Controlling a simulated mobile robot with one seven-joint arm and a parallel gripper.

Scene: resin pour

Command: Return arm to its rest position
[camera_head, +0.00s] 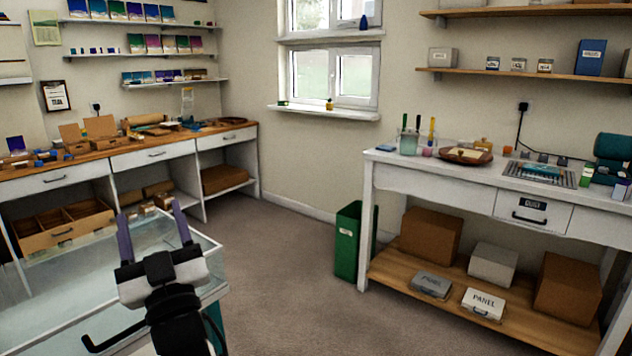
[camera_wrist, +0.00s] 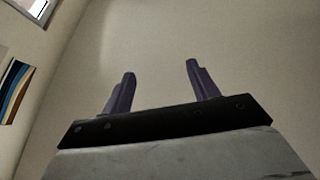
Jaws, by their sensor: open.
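My gripper (camera_head: 151,222) is at the lower left of the head view, raised in front of a glass-walled table or tank. Its two purple fingers are apart and point upward, with nothing between them. In the wrist view my gripper (camera_wrist: 158,85) also shows open and empty, against a plain pale wall. The black and white wrist is below the fingers in the head view.
The glass-walled table (camera_head: 60,290) is close around my arm at the left. A wooden-topped bench (camera_head: 120,157) runs along the left wall. A white workbench (camera_head: 430,180) stands at the right, with a green bin (camera_head: 347,243) beside it. The carpet between is clear.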

